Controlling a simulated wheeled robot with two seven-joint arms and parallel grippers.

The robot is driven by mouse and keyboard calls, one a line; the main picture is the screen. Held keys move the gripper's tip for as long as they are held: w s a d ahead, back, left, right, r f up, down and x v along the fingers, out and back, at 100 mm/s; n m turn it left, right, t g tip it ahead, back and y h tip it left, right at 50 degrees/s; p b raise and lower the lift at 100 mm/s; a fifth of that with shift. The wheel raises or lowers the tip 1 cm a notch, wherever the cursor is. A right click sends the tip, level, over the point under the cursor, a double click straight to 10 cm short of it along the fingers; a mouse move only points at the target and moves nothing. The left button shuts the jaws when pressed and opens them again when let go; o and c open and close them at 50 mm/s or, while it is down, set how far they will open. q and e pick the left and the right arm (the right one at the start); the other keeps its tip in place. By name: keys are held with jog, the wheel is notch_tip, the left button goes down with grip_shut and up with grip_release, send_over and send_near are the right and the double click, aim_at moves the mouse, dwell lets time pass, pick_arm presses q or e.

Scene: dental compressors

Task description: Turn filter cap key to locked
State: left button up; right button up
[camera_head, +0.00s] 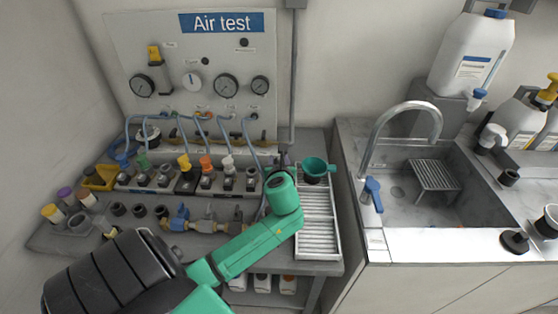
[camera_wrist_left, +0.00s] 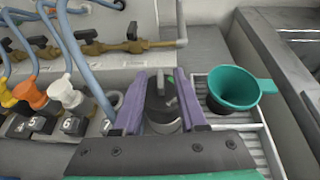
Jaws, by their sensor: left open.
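A dark grey filter cap (camera_wrist_left: 158,97) with a raised piece on top sits on a silver body, seen in the left wrist view. The raised piece looks like the key, but I cannot read any lock marks. My left gripper (camera_wrist_left: 160,76) is open, with one purple finger on each side of the cap. I cannot tell whether the fingers touch it. In the head view my left gripper (camera_head: 283,165) is at the right end of the bench, where the green wrist hides most of the cap. My right gripper is not in view.
A green cup with a handle (camera_head: 315,170) stands close right of the gripper on a white slatted tray (camera_head: 319,225). A row of numbered valves with blue hoses (camera_head: 205,180) lies to the left. The Air test panel (camera_head: 190,70) is behind; a sink (camera_head: 420,195) is right.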

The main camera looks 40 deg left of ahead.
pick_arm(q)
grip_shut()
jog(key=shift+s+r+m+t+h+p, duration=0.15)
jog(key=shift+m+t+h+p, duration=0.25)
jog(key=shift+p, duration=0.45)
jog(key=m+h+p, duration=0.1)
jog(key=m+t+h+p, duration=0.1)
jog(key=shift+a+r+p, duration=0.1)
jog(key=shift+a+p, duration=0.1)
jog(key=shift+p, duration=0.2)
jog(key=shift+s+a+m+t+h+p, duration=0.15)
jog(key=shift+m+t+h+p, duration=0.35)
jog(key=shift+m+h, duration=0.4)
jog(key=shift+f+m+h, duration=0.3)
jog(key=shift+m+h, duration=0.6)
jog(key=shift+h, duration=0.1)
jog(key=shift+t, duration=0.3)
grip_release()
